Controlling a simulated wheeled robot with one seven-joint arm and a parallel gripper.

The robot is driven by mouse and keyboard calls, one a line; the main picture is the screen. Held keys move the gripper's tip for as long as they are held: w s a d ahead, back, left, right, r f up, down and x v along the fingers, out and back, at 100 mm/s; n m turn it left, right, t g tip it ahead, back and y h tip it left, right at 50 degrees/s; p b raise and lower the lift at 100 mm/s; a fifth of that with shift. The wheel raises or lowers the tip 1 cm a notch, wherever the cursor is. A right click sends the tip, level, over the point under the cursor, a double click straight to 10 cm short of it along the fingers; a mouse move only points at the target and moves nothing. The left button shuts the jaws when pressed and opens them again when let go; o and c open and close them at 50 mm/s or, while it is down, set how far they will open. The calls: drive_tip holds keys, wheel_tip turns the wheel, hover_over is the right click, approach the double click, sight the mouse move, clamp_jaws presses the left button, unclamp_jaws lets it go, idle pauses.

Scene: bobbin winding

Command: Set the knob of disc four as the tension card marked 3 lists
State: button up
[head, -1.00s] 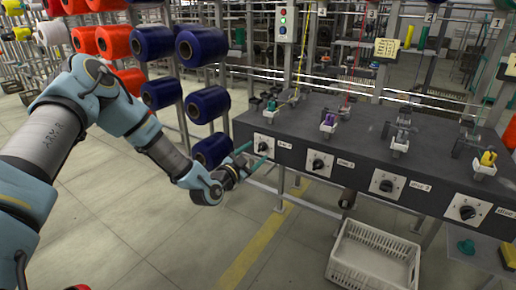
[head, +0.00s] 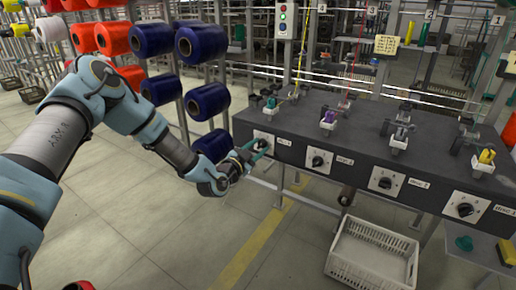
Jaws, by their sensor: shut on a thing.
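The front of the dark bench (head: 330,186) carries a row of black knobs on white plates. The leftmost plate (head: 271,136) is at disc four's place in the row. My gripper (head: 262,148) is at that plate, its teal fingers shut on the disc four knob (head: 264,143). The fingers cover much of the knob, so its pointer setting cannot be read. A pale yellow card (head: 386,45) with handwriting hangs behind the bench, below and right of the sign marked 3 (head: 371,11). Its writing is too small to read.
Other knobs are to the right: a neighbouring knob (head: 317,161), a middle knob (head: 386,183) and a far-right knob (head: 465,210). A white crate (head: 372,262) stands on the floor in front. Blue spools (head: 207,103) hang behind my arm. Open floor lies left of the crate.

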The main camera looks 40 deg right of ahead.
clamp_jaws()
drive_tip(key=shift+f+n+b, duration=0.1)
drive_tip(key=shift+n+b, duration=0.2)
drive_tip(key=shift+b, duration=0.15)
drive_tip(key=shift+f+n+b, duration=0.15)
drive_tip(key=shift+n+b, duration=0.8)
drive_tip(key=shift+n, duration=0.05)
drive_tip(key=n+b, duration=0.3)
drive_tip(key=shift+n, duration=0.3)
drive_tip(key=n+b, duration=0.3)
drive_tip(key=n, duration=0.2)
drive_tip(key=shift+r+n, duration=0.2)
drive_tip(key=shift+n, duration=0.2)
drive_tip(key=o, duration=0.8)
unclamp_jaws()
